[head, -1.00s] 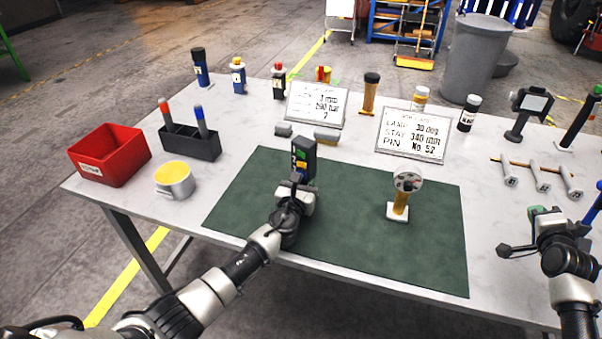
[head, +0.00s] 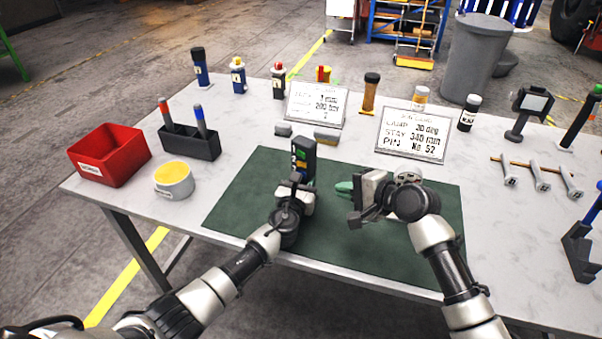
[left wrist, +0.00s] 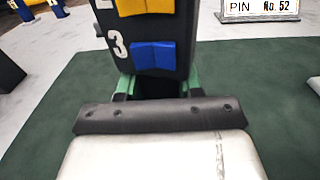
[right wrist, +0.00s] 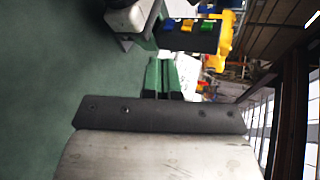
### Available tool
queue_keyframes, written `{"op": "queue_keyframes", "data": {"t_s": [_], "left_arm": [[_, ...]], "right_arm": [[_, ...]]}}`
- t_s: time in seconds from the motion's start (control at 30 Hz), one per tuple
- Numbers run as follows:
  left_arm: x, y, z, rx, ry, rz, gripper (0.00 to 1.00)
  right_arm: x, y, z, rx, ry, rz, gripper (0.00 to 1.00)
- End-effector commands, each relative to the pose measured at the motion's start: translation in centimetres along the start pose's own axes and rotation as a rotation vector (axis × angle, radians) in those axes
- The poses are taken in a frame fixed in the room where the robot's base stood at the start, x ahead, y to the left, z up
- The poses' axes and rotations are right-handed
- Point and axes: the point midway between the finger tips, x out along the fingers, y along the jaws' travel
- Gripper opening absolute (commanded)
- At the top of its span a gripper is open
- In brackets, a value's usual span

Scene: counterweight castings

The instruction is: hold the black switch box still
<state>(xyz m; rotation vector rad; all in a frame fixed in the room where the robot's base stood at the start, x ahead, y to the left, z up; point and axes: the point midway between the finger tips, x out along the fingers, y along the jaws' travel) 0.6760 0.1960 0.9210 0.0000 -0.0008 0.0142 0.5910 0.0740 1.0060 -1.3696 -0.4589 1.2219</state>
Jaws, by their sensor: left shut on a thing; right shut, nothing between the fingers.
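The black switch box (head: 303,162) stands upright on the green mat (head: 245,205). It has coloured switches; in the left wrist view the box (left wrist: 180,75) shows a yellow one and a blue one beside a white 3. My left gripper (head: 295,185) is shut on the box, with green fingertips on both sides of it. My right gripper (head: 345,188) is shut and empty over the mat, a short way right of the box and apart from it. In the right wrist view the box (right wrist: 190,37) lies ahead of the shut green fingers (right wrist: 165,75).
My right arm hides most of the round gauge on its stand (head: 408,174). Two sign boards (head: 412,134) stand behind the mat. The mat's front left is clear.

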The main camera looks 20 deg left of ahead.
Motion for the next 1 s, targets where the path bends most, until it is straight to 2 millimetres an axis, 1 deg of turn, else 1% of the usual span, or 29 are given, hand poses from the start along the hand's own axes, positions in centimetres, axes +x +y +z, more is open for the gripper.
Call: {"op": "queue_keyframes", "data": {"t_s": [0.03,0.1,0.2,0.3,0.43,0.77,0.87,1.0], "left_arm": [[0.0,0.1,0.0,0.001,0.001,0.002,0.00],[0.0,0.1,0.0,0.001,0.001,0.002,0.00],[0.0,0.1,0.0,0.001,0.001,0.002,0.00],[0.0,0.1,0.0,0.001,0.001,0.002,0.00],[0.0,0.1,0.0,0.001,0.000,0.003,0.00],[0.0,0.1,0.0,0.001,0.000,0.002,0.00],[0.0,0.1,0.0,0.001,0.000,0.002,0.00],[0.0,0.1,0.0,0.001,0.000,0.002,0.00]], "right_arm": [[1.0,0.9,1.3,0.001,-0.032,0.019,0.00],[2.0,1.9,2.9,0.002,-0.068,0.040,0.00],[3.0,2.9,4.4,0.002,-0.105,0.062,0.00],[3.4,3.5,5.2,0.002,-0.124,0.073,0.00],[3.6,3.6,5.5,0.002,-0.130,0.077,0.00],[3.7,3.5,5.3,0.002,-0.128,0.076,0.00],[4.3,3.1,5.0,0.002,-0.128,0.075,0.00],[5.6,2.3,4.4,0.002,-0.129,0.075,0.00]]}}
